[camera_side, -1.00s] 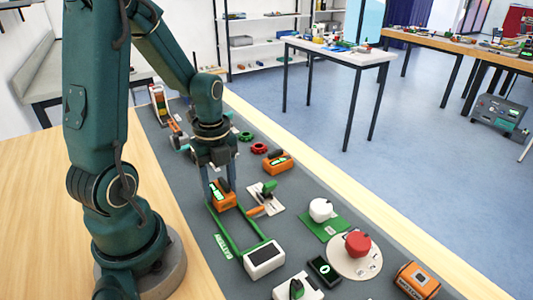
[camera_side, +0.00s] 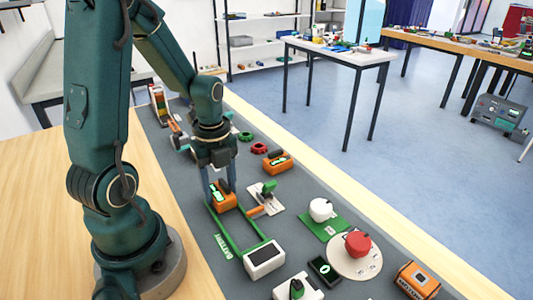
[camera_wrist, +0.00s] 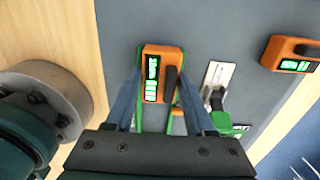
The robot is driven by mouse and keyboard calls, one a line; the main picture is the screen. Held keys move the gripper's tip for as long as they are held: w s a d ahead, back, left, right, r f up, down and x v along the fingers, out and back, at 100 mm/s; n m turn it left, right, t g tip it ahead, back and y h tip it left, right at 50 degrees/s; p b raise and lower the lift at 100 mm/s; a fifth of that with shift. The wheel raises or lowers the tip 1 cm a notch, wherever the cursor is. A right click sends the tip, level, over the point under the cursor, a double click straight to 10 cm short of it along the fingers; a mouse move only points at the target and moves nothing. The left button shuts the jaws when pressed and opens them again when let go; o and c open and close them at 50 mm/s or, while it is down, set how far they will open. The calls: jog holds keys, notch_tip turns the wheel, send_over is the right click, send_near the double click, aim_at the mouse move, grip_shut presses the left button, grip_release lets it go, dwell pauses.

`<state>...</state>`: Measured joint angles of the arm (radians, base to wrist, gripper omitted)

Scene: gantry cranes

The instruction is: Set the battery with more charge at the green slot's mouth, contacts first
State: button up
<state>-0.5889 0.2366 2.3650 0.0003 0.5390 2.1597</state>
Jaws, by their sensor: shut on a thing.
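An orange battery (camera_side: 223,197) with a black handle sits between the fingers of my gripper (camera_side: 222,190), which is shut on it. In the wrist view the held battery (camera_wrist: 152,86) shows a lit display with several green bars. It is at the open far end of the green slot (camera_side: 222,228), whose rails run toward a white block (camera_side: 264,259) with a dark panel. Whether it touches the mat is unclear, and its contacts are not discernible. A second orange battery (camera_side: 277,162) lies apart at the right; its display (camera_wrist: 293,66) appears to show fewer bars.
A small lever plate (camera_side: 265,198) with a green handle stands close right of the slot. A white knob on a green plate (camera_side: 321,212), a red knob (camera_side: 358,245) and an orange device (camera_side: 416,280) are nearer the camera. Red and green rings (camera_side: 259,148) lie beyond.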

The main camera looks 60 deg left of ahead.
jog(key=shift+f, duration=0.6)
dwell(0.4)
jog(key=o, duration=1.3)
jog(key=shift+o, duration=0.2)
jog(key=shift+r, duration=3.55)
